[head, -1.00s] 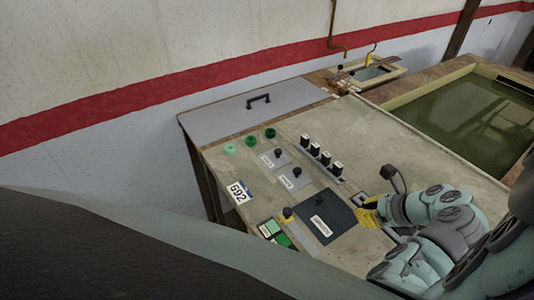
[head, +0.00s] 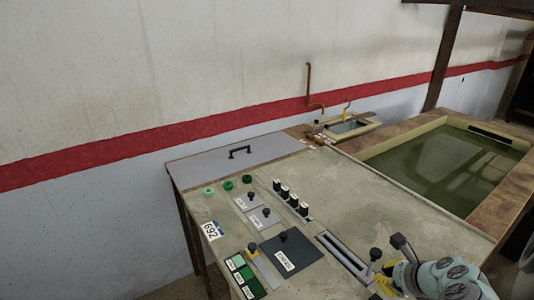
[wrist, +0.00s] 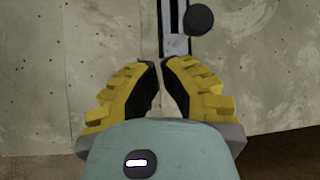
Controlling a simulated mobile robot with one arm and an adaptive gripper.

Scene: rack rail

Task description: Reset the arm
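My gripper (head: 383,285) is low at the right of the head view, beside the front part of the panel. In the wrist view its yellow fingers (wrist: 159,64) come together at the tips with only a thin gap and nothing between them. A round black knob (wrist: 200,18) and the end of a slotted rail (wrist: 175,44) lie just beyond the fingertips, apart from them. The head view shows the slotted rail (head: 343,257) with a black-knobbed lever (head: 375,256) near its front end.
The control panel (head: 330,200) carries a dark plate (head: 292,252), black switches (head: 291,199), green buttons (head: 228,185) and a label "G92" (head: 212,230). A grey lid with a handle (head: 240,151) is behind. A water tank (head: 448,165) is at right. The wall stands behind.

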